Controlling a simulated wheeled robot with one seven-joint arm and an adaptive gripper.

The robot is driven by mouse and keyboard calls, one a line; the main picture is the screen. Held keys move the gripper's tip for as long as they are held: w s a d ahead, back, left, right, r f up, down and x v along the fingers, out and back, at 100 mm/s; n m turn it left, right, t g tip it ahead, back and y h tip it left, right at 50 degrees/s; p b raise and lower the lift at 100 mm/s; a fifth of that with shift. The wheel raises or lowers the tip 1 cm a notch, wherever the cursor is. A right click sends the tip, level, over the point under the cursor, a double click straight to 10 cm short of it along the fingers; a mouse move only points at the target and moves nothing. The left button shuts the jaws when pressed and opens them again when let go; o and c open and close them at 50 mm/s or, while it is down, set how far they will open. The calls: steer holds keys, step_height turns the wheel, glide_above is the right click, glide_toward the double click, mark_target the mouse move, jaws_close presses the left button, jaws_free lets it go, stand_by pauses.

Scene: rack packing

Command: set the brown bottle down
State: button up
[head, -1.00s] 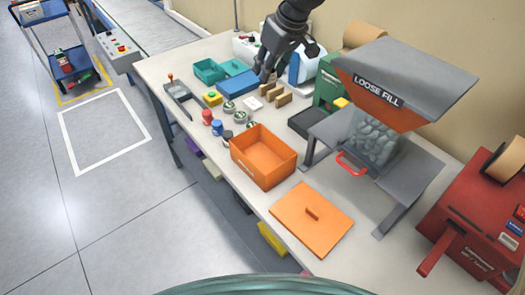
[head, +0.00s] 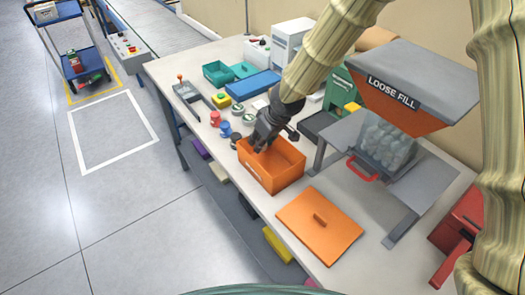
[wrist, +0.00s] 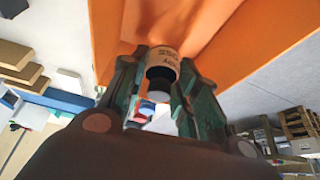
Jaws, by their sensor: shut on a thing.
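My gripper (head: 262,140) is at the upper left part of the open orange box (head: 275,180), with its fingertips at or just inside the rim. In the wrist view, my gripper (wrist: 160,62) is shut on the brown bottle (wrist: 162,66), which shows a pale label with dark print and a dark lower part between the fingers. The orange walls of the box (wrist: 245,35) rise close around the fingers. The bottle is not clear in the head view, hidden by the gripper and the box. I cannot tell whether it touches the box floor.
The orange lid (head: 320,226) lies flat in front of the box. The loose fill hopper (head: 393,95) stands to the right. Red and blue small bottles (head: 220,124) and round tins stand left of the box. A blue box (head: 252,84) lies farther back.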

mark_target(262, 151)
steer(key=shift+f+p, duration=0.4)
steer(key=shift+f, duration=1.9)
steer(key=shift+f, duration=0.15)
steer(key=o, duration=1)
steer(key=b+v, duration=0.1)
steer(key=v, duration=1.1)
steer(key=shift+b, duration=0.4)
